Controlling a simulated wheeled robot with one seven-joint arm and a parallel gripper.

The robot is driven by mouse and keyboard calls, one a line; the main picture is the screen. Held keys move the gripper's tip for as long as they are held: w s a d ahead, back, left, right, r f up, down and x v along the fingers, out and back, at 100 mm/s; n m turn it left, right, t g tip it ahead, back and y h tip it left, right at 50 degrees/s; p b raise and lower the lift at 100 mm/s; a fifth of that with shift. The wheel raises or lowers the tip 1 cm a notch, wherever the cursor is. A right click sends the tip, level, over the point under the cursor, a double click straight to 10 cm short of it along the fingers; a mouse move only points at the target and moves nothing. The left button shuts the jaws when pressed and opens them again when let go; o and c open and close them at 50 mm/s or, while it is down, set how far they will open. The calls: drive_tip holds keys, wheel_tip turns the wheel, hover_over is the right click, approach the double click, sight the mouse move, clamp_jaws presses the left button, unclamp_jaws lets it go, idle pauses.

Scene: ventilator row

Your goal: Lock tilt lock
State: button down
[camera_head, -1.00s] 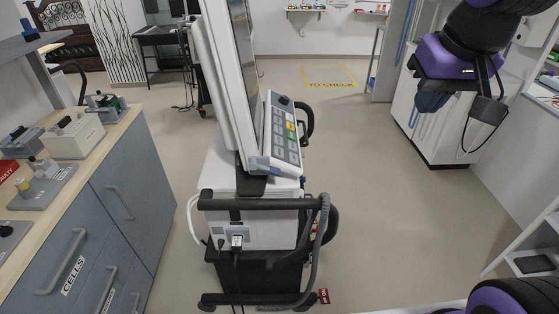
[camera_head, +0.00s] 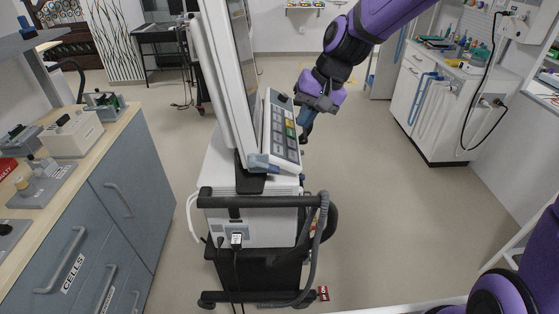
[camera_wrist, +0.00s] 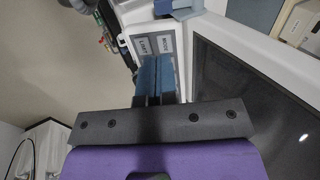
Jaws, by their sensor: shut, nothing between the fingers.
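The ventilator's tilted screen (camera_head: 240,85) and its keypad panel (camera_head: 284,130) stand on a wheeled cart (camera_head: 262,215). My gripper (camera_head: 307,118) is just right of the keypad panel, beside the black handle there, which it partly hides. In the wrist view my two blue fingers (camera_wrist: 158,80) are together with nothing between them. I cannot pick out the tilt lock for certain. Whether the fingers touch the panel is unclear.
A counter with blue-grey drawers (camera_head: 128,195) stands close on the left. A white cabinet (camera_head: 435,115) is at the right back. The floor (camera_head: 390,220) between the cart and that cabinet is clear. The cart's front rail (camera_head: 260,202) juts toward me.

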sight(278, 169)
drive_tip(key=x, duration=1.3)
drive_tip(key=shift+a+r, duration=0.1)
drive_tip(key=shift+a, duration=0.05)
drive_tip(key=shift+w+a+f, duration=0.1)
drive_tip(key=shift+a+f, duration=0.15)
drive_tip(key=shift+f, duration=0.35)
drive_tip(key=shift+f, duration=0.75)
drive_tip(key=shift+r, duration=0.1)
